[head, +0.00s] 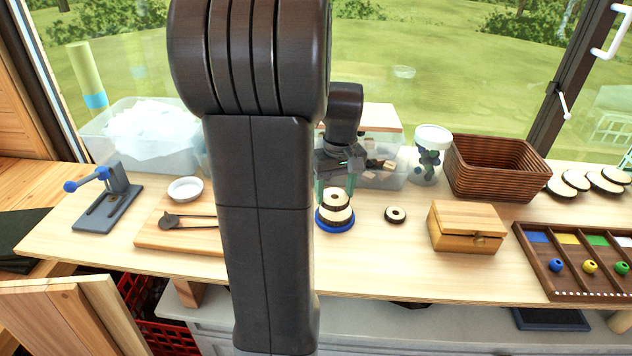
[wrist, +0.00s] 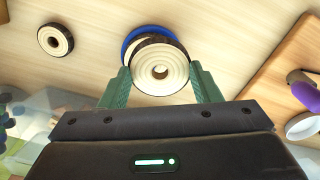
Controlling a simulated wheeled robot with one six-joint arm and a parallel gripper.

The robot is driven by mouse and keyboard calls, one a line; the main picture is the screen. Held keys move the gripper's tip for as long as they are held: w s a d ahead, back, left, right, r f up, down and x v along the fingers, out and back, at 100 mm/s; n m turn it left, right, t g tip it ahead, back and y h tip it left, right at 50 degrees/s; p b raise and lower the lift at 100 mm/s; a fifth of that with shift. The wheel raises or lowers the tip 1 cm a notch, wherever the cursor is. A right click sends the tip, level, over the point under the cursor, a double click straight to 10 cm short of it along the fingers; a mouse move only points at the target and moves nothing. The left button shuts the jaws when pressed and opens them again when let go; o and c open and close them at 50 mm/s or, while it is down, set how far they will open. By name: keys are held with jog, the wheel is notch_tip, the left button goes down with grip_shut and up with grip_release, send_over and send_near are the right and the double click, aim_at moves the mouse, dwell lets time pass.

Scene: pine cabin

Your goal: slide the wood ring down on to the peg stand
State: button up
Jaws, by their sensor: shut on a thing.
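My gripper (head: 336,190) is shut on a pale wood ring with a dark bark edge (head: 336,199). In the wrist view, the ring (wrist: 146,79) sits between the two green fingers of my gripper (wrist: 160,72), its hole facing the camera. The peg stand's round blue base (head: 323,227) is below it, with another bark-edged ring (head: 334,216) on it. In the wrist view the blue base (wrist: 128,40) shows past the held ring's upper left edge. The peg is mostly hidden, and I cannot tell whether it is inside the held ring's hole or whether the rings touch.
A smaller bark-edged ring (head: 395,215) lies just right of the stand. A wooden box (head: 465,229) stands further right, with a wicker basket (head: 497,170) behind it. A cutting board (head: 165,236) with a dark tool is on the left. The bench front by the stand is clear.

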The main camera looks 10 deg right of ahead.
aim_at(338, 190)
jog(key=shift+w, duration=0.1)
jog(key=shift+w+d+p, duration=0.3)
jog(key=shift+w, duration=0.2)
jog(key=shift+w+d+p, duration=0.25)
jog(key=shift+w+d, duration=0.05)
jog(key=shift+w, duration=0.2)
jog(key=shift+f, duration=0.1)
dwell(0.5)
jog(key=shift+f+b, duration=0.5)
jog(key=shift+f, duration=0.4)
jog(key=o, duration=1.1)
jog(key=shift+o, duration=0.2)
jog(key=shift+r, duration=0.1)
notch_tip(338, 190, up, 14)
jog(key=b, duration=0.1)
jog(key=shift+a, duration=0.25)
